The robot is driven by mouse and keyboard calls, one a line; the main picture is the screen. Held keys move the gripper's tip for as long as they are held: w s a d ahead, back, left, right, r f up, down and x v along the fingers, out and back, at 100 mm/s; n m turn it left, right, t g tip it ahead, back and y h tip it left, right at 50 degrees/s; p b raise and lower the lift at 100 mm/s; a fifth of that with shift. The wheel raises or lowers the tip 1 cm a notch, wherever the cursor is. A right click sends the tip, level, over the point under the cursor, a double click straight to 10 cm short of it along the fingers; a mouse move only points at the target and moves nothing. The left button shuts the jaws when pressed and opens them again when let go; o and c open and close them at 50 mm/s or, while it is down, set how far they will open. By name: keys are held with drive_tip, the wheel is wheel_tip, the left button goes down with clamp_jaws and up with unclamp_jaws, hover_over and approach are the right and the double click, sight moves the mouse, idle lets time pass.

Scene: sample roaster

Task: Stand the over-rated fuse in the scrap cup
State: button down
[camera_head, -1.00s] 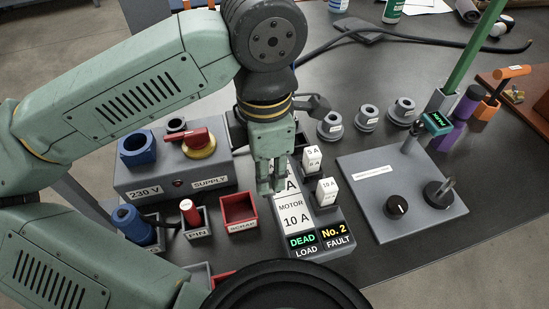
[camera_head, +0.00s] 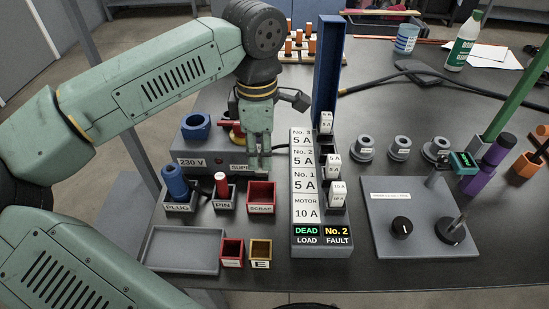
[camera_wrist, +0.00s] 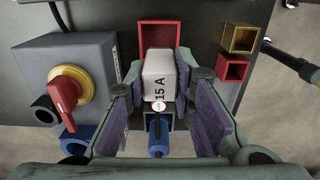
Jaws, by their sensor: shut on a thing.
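My gripper (camera_head: 258,168) is shut on a white fuse (camera_wrist: 158,75) marked 15 A, which shows between the finger pads in the wrist view. In the head view the fuse is hidden or too small to make out. The red square scrap cup (camera_head: 261,190) stands just in front of and below my fingers in the head view. In the wrist view the scrap cup (camera_wrist: 174,27) shows beyond the fuse, which covers part of its near side. I cannot tell the height of the fuse over the cup.
The fuse panel (camera_head: 305,240) stands right of the cup, with white fuses (camera_head: 338,195) and a tall blue duct (camera_head: 326,65). A supply box (camera_head: 190,158) stands behind; small red (camera_head: 232,252) and yellow (camera_head: 261,253) cups in front.

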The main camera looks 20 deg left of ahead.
sight(260, 172)
drive_tip(key=shift+a+f+b, duration=0.15)
drive_tip(key=shift+a+b, duration=0.05)
drive_tip(key=shift+b, duration=0.1)
wheel_tip(260, 172, down, 6)
drive_tip(key=b, duration=0.5)
drive_tip(key=shift+r, duration=0.2)
drive_tip(key=shift+f+b, duration=0.15)
drive_tip(key=shift+b, duration=0.2)
idle(1.4)
drive_tip(key=shift+f+b, duration=1.9)
drive_tip(key=shift+f, duration=0.2)
drive_tip(key=c, duration=1.3)
unclamp_jaws()
wheel_tip(260, 172, up, 12)
